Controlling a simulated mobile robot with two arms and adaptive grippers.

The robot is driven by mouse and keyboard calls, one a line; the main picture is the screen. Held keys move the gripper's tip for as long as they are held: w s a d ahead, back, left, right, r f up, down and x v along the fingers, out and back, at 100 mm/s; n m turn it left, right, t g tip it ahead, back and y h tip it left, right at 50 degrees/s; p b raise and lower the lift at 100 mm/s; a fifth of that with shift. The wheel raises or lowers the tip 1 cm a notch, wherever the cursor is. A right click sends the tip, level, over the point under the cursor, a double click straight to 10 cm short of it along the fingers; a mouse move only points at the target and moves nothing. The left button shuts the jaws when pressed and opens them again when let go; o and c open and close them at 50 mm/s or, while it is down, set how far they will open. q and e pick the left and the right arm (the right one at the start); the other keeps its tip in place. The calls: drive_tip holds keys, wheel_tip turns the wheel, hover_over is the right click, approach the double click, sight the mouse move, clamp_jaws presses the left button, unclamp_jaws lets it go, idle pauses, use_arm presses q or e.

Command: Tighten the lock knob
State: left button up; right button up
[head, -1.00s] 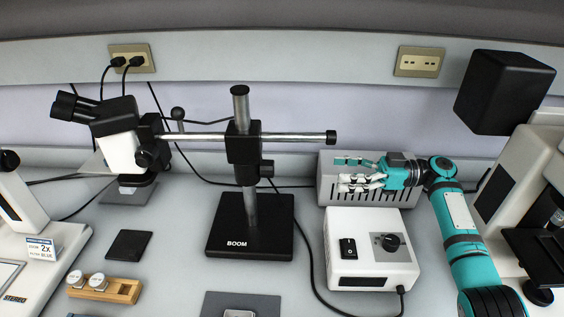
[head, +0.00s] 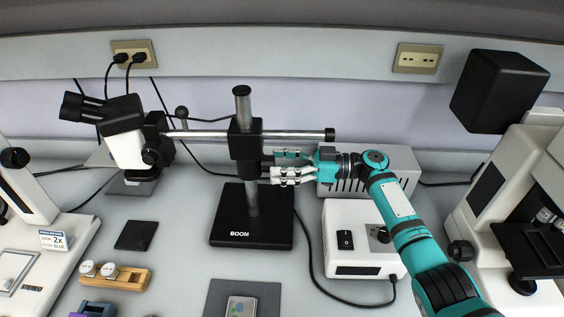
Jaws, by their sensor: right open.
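The boom stand's black clamp block (head: 246,145) sits on the upright post and carries the horizontal bar. The lock knob (head: 267,168) is a small black knob on the lower right side of this block, partly hidden by fingers. My right gripper (head: 271,167) is open and points left. Its fingertips are at the knob, one above and one below in the picture. I cannot tell whether they touch it. My left gripper is not in view.
The boom's black base (head: 225,232) stands under the post. A white control box (head: 350,262) and a grey vented box (head: 398,160) are below and behind my right arm. The binocular microscope head (head: 125,140) hangs on the bar's left end. Cables run along the table.

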drive_tip(key=c, duration=1.2)
drive_tip(key=shift+m+b, duration=2.1)
drive_tip(key=shift+m, duration=3.9)
